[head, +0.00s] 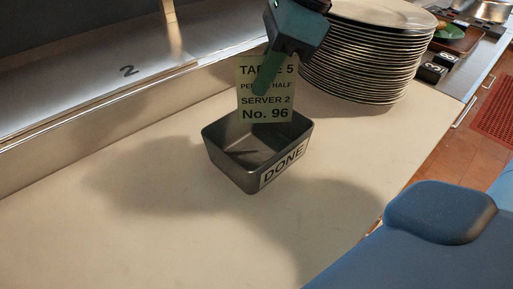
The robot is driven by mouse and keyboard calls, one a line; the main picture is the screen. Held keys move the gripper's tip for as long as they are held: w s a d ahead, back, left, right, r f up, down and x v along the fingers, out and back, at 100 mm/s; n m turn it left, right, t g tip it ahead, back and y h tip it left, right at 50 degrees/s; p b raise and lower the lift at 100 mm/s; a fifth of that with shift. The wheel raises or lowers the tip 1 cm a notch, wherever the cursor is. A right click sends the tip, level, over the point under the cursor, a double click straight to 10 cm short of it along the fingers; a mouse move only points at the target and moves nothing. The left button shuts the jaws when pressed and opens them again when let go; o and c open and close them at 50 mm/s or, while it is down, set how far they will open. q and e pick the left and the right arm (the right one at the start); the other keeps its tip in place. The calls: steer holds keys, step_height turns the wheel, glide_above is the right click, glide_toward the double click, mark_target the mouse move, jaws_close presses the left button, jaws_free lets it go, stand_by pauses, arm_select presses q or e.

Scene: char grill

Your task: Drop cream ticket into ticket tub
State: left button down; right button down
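The cream ticket (266,102) hangs upright with its print facing me, reading TABLE 5, SERVER 2, No. 96. My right gripper (268,78) comes down from the top and is shut on the ticket's upper part, covering some print. The ticket tub (222,154) is a dark grey open box with a DONE label on its front right side. It stands on the pale counter below the ticket. The ticket's lower edge overlaps the tub's back rim in the picture; I cannot tell its exact height above it. My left gripper is not in view.
A tall stack of plates (362,62) stands on the counter behind and right of the tub, close to my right gripper. A metal shelf ledge (110,85) marked 2 runs along the left. The counter (120,225) in front and left is clear.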

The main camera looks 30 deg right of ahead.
steer(key=c, duration=2.1)
jaws_free()
steer(key=o, duration=0.5)
steer(key=shift+r, duration=0.15)
steer(key=v, duration=0.7)
steer(key=shift+s+d+r+p, duration=0.1)
steer(key=shift+d+r+p, duration=0.05)
steer(key=shift+r+p, duration=0.2)
steer(key=shift+f, duration=0.15)
